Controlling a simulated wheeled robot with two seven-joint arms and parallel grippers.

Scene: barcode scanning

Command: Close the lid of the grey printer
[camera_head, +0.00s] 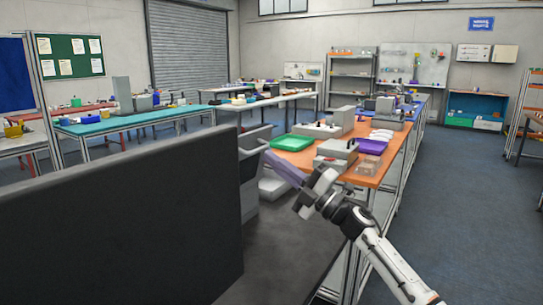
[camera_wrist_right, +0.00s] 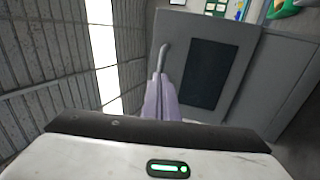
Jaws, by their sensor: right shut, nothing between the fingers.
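The grey printer (camera_head: 249,188) stands on the dark near table, partly hidden behind a large dark panel. A grey upright part, seemingly its lid, shows at its top (camera_head: 256,138). In the right wrist view a grey panel with a dark window (camera_wrist_right: 206,74), seemingly part of the printer, lies just beyond the fingers. My right gripper (camera_head: 269,155) reaches in from the lower right, its purple fingers shut and empty beside the printer's upper right side. The fingers also show in the wrist view (camera_wrist_right: 160,78); whether they touch the printer I cannot tell. My left gripper is not in view.
The large dark panel (camera_head: 120,235) fills the near left. Behind the printer, an orange table (camera_head: 365,182) carries a green tray (camera_head: 292,143), a purple tray (camera_head: 371,146) and grey devices (camera_head: 337,152). The floor at right (camera_head: 460,200) is open.

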